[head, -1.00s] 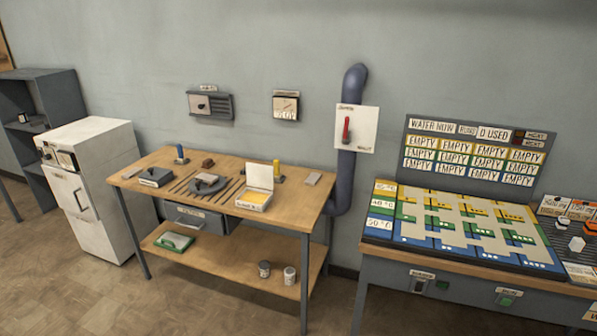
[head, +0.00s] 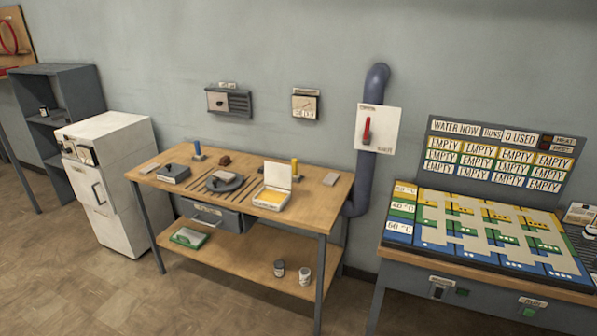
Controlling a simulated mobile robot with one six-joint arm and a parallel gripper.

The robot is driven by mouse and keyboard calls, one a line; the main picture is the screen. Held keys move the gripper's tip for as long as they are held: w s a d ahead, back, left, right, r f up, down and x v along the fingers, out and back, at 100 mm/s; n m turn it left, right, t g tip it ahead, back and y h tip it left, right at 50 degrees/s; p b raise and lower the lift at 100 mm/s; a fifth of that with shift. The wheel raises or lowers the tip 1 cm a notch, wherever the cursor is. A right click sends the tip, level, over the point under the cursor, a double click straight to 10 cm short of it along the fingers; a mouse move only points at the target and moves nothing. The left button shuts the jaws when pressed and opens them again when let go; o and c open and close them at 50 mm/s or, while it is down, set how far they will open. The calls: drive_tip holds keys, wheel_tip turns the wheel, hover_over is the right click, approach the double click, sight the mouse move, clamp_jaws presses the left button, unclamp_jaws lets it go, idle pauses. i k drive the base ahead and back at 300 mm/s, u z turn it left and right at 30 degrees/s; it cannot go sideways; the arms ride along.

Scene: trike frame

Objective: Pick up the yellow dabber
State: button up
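A small upright yellow cylinder, which looks like the yellow dabber (head: 294,167), stands on a dark base near the back edge of the wooden workbench (head: 330,190), right of its middle. A similar blue one (head: 197,149) stands further left along the same back edge. An open box with a yellow inside (head: 270,197) sits just in front of the yellow dabber, its pale lid raised. My gripper is not in view, and nothing touches the yellow dabber.
Thin dark rods and a round dark plate (head: 224,181) lie mid-bench. A white cabinet (head: 110,190) stands left, a board table (head: 490,235) right. A blue-grey pipe (head: 366,185) runs behind the bench's right end. The floor (head: 120,295) in front is clear.

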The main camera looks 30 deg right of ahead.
sight(296, 175)
drive_tip(key=u, duration=0.05)
drive_tip(key=i, duration=1)
drive_tip(key=z, duration=0.05)
